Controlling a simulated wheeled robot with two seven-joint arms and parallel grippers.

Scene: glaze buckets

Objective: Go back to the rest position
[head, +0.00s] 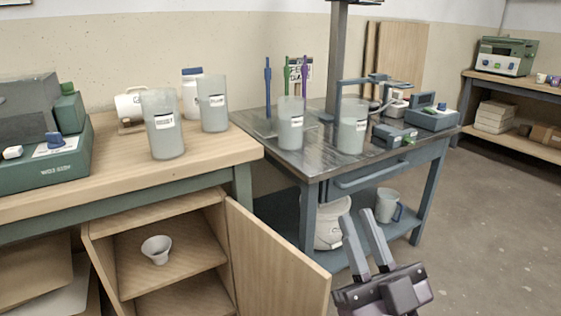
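My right gripper (362,224) is at the lower right, in front of the grey metal table. Its two dark fingers point up and away with a gap between them, and nothing shows in the gap. My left gripper is not in view. Two translucent grey buckets, one at the left (164,125) and one behind it (213,104), stand upright on the wooden bench. Two more, a left one (290,125) and a right one (352,128), stand upright on the metal table. All carry white labels, too small to read. No gripper touches them.
A cabinet door (275,262) stands open below the wooden bench, left of my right gripper. A white funnel-like cup (157,248) sits on the cabinet shelf. A white pail (331,232) and a mug (388,205) are on the table's lower shelf. Floor (485,220) at right is clear.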

